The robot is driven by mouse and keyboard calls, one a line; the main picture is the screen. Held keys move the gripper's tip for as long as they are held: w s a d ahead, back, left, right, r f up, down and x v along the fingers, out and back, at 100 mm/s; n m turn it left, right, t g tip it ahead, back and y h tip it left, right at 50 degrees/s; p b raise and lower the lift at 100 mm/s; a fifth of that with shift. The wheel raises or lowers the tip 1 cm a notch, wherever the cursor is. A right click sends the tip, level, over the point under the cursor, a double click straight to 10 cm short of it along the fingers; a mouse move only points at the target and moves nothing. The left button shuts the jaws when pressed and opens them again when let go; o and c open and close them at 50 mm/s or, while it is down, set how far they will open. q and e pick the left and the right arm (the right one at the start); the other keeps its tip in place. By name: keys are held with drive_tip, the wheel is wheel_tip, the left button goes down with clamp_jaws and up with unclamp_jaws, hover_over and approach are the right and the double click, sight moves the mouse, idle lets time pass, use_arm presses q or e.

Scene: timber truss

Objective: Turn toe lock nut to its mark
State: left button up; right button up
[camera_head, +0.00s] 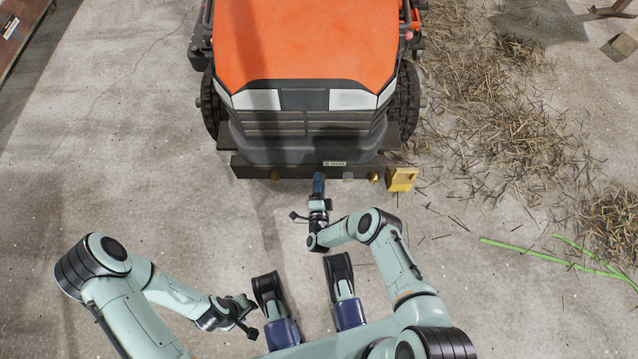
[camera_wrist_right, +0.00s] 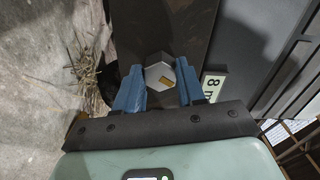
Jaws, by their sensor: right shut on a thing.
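The lock nut (camera_wrist_right: 157,70) is a grey hexagonal piece with a small yellow-orange patch on its face. It sits on a dark brown beam in the right wrist view. My right gripper (camera_wrist_right: 160,80) is shut on it, with a blue finger on either side. In the head view my right gripper (camera_head: 319,178) reaches the front beam (camera_head: 250,170) of an orange tractor, and the nut is hidden there. My left gripper (camera_head: 240,312) is low on the left, away from the beam; its finger opening is too small to tell.
The orange tractor (camera_head: 305,40) stands ahead. A white label (camera_wrist_right: 213,84) is beside the nut. Straw (camera_head: 500,120) and green rods (camera_head: 535,254) lie to the right. The concrete floor at left is clear.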

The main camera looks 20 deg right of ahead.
use_arm(q)
drive_tip(key=shift+w+r, duration=0.25)
drive_tip(key=shift+w, duration=0.15)
use_arm(e)
drive_tip(key=shift+w+d+r+n, duration=0.1)
drive_tip(key=shift+w+n, duration=0.05)
drive_tip(key=shift+n, duration=1.85)
drive_tip(key=o, duration=1)
drive_tip(key=shift+o, duration=0.2)
